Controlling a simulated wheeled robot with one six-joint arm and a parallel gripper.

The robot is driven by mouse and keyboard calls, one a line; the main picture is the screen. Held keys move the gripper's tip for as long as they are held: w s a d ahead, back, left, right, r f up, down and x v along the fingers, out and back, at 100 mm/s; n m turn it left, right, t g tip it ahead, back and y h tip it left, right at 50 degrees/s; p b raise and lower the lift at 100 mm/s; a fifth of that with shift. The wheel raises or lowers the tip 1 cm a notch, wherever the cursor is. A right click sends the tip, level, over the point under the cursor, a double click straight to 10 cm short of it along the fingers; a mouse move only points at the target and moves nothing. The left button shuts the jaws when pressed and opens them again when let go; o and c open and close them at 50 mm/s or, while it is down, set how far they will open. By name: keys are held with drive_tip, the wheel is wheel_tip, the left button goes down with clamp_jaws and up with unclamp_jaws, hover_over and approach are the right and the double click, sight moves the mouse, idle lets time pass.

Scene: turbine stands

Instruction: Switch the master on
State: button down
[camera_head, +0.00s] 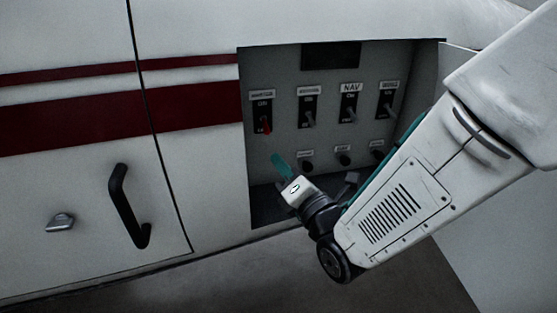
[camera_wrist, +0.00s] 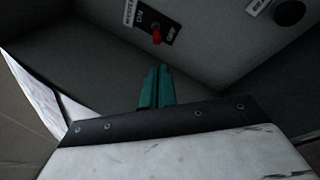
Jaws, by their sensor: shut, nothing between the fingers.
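The master switch (camera_head: 265,117) is the leftmost of the upper row in the recessed panel in the head view. Its red lever points down, away from the ON mark at the top of its plate. The switch also shows in the wrist view (camera_wrist: 157,34), at the top centre. My gripper (camera_head: 281,165) has teal fingers and is at the panel's opening, below and slightly right of the switch. In the wrist view the fingers (camera_wrist: 156,86) are together and empty, pointing toward the switch, with a gap between them and the lever.
Other switches with grey levers, including the NAV switch (camera_head: 349,106), stand right of the master. A row of round knobs (camera_head: 307,160) lies below. The recess walls surround the panel. A closed door with a black handle (camera_head: 127,206) is at the left.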

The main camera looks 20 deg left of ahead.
sight(266, 126)
drive_tip(key=x, duration=0.8)
drive_tip(key=shift+s, duration=0.15)
